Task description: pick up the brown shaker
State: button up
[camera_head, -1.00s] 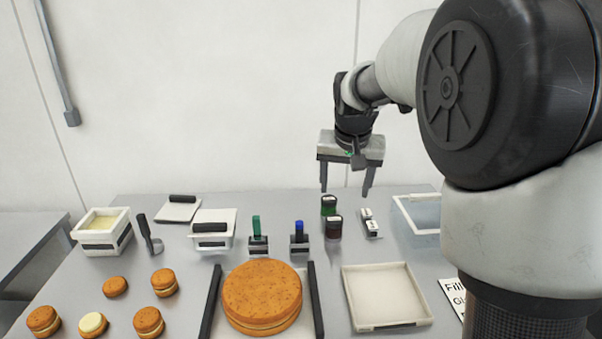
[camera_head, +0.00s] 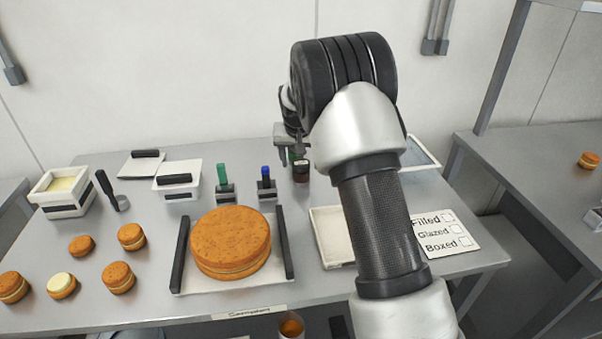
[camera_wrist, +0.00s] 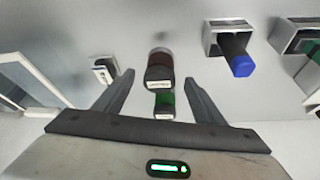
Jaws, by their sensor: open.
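The brown shaker (camera_head: 301,172), dark with a black lid, stands upright on the table right of the blue-topped item. It also shows in the wrist view (camera_wrist: 160,65), lined up with the gap between my fingertips. My gripper (camera_wrist: 160,76) is open, with one finger to each side of that line; I cannot tell how far above the shaker the fingers are. In the head view my gripper (camera_head: 292,146) is low behind the shaker and partly hidden by my arm. A green shaker (camera_wrist: 164,103) stands close to the brown one, between the fingers in the wrist view.
Blue-topped (camera_head: 266,176) and green-topped (camera_head: 222,176) items in holders stand left of the shaker. A small white item (camera_wrist: 104,70) is beside one finger in the wrist view. A large cake (camera_head: 230,241) on a tray and a shallow white tray (camera_head: 330,235) lie in front.

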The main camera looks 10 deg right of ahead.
aim_at(301, 165)
jog(key=x, duration=0.5)
jog(key=shift+w+d+f, duration=0.1)
jog(key=shift+w+f, duration=0.1)
jog(key=shift+f, duration=0.1)
jog(key=c, duration=1.2)
jog(key=shift+r, duration=0.1)
